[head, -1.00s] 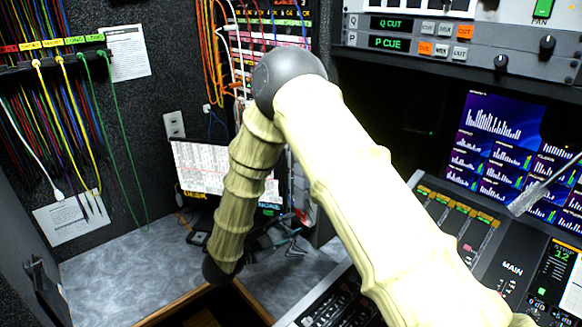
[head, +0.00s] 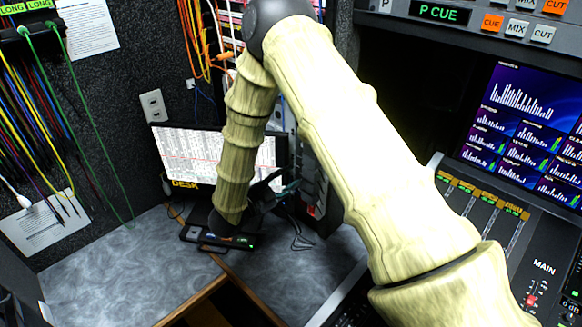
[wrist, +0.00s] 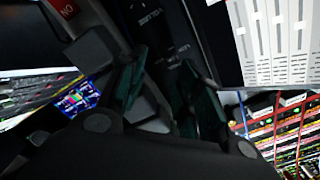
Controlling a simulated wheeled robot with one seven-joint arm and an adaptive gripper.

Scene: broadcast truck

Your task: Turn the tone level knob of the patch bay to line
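My gripper (head: 284,187) is beside a dark upright panel (head: 309,172) with grey blocky parts, at the right of the desk monitor. In the wrist view my gripper (wrist: 160,78) has its two teal-padded fingers apart, close in front of a dark panel face (wrist: 155,25) with small white lettering. A grey blocky part (wrist: 150,108) shows between and behind the fingers; I cannot tell whether a finger touches it. Another grey block (wrist: 90,55) is left of the fingers. I cannot identify the tone level knob or read its setting.
The monitor (head: 200,158) stands behind my forearm, with a small dark device (head: 215,238) on the grey desk (head: 110,265) in front. Patch cables (head: 70,130) hang on the left wall. A mixing console (head: 500,240) and screen (head: 525,125) are at right. The desk's left part is clear.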

